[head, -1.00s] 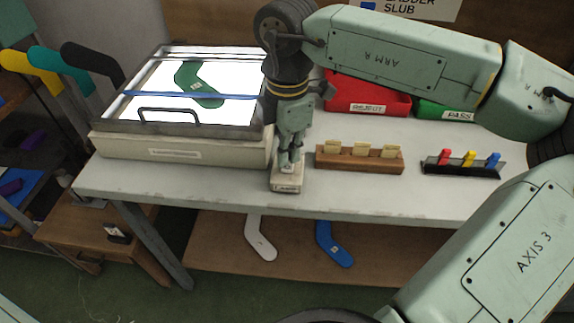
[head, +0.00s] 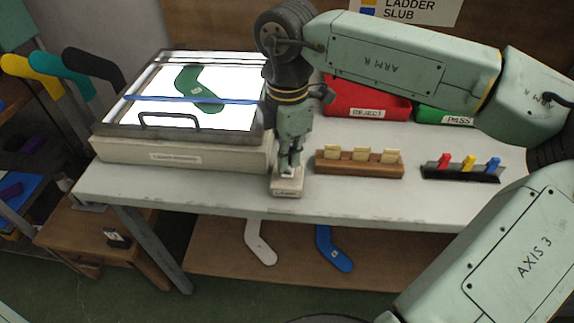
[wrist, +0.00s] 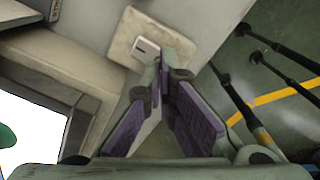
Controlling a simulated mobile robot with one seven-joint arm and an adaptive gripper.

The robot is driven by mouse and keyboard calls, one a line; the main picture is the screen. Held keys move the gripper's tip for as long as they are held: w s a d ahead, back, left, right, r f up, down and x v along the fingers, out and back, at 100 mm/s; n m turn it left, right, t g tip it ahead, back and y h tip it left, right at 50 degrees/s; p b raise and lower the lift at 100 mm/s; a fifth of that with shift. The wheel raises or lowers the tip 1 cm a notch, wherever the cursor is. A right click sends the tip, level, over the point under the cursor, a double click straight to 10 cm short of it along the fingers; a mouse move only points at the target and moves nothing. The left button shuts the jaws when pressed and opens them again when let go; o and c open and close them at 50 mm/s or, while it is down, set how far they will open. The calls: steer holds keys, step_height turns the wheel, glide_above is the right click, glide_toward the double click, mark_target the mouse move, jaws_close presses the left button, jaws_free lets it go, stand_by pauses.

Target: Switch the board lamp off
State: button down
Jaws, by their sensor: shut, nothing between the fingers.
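The board lamp is a light box (head: 180,152) on the table's left, and its panel (head: 240,80) glows bright white. A green sock (head: 192,88) lies on the panel under a blue strip. A small cream switch box (head: 287,190) stands at the table's front edge, right of the light box. In the wrist view the switch box (wrist: 125,38) shows a pale rocker (wrist: 146,48). My gripper (head: 289,170) points down over the switch box, shut and empty. In the wrist view its fingertips (wrist: 165,62) are close beside the rocker; I cannot tell whether they touch it.
A wooden block (head: 360,168) with cream tags and a black rack (head: 460,174) of coloured clips stand to the right. A red REJECT bin (head: 367,112) and a green PASS bin (head: 450,118) are behind. White and blue sock shapes lie on the lower shelf.

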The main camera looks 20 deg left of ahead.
mark_target(287, 173)
steer(key=shift+f+b, duration=1.15)
steer(key=shift+b, duration=0.05)
stand_by(0.7)
steer(key=shift+r+p, duration=1.75)
steer(key=shift+r, duration=1.8)
